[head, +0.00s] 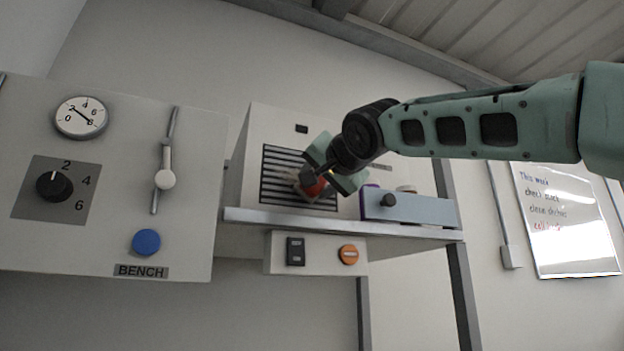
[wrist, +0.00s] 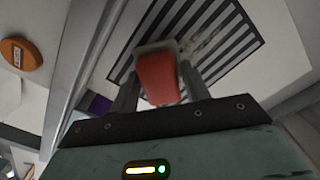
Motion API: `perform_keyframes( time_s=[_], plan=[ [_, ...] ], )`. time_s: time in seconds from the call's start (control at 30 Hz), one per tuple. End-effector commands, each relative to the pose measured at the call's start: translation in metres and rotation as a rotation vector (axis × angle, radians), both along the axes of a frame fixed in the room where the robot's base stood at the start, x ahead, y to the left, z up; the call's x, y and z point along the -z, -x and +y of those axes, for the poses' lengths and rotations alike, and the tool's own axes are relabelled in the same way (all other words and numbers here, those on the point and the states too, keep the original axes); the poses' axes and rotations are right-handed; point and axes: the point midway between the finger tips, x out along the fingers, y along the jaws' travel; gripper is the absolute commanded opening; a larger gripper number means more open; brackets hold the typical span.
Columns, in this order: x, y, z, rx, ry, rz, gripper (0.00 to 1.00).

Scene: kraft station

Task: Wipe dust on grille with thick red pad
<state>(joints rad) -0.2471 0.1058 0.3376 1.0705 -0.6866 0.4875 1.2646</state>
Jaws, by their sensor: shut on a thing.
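My gripper (wrist: 158,95) is shut on the thick red pad (wrist: 158,78), which shows between its fingers in the wrist view. In the head view the red pad (head: 312,187) is partly hidden by my gripper (head: 318,180). The grille (head: 283,172) is a dark-slatted panel on a pale box above a shelf. The pad is at the grille's right part; I cannot tell whether it touches the slats. In the wrist view the grille (wrist: 225,40) lies beyond the pad, with a pale greyish smudge of dust (wrist: 205,45) on its slats just right of the pad.
A narrow shelf (head: 330,225) runs below the grille. A blue-grey drawer-like box (head: 425,208) with a dark knob stands on it at right. Below are a black switch (head: 295,251) and an orange button (head: 348,254). A BENCH panel (head: 120,230) stands at left.

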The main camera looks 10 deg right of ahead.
Motion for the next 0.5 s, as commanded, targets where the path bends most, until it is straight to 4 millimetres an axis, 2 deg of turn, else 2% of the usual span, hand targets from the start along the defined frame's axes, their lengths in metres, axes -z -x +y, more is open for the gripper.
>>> perform_keyframes(
  time_s=[0.3, 0.5],
  plan=[
    [0.0, -0.01, -0.027, 0.005, 0.0, 0.001, 0.28],
    [0.001, -0.013, -0.036, 0.005, 0.001, 0.002, 0.28]
  ],
)
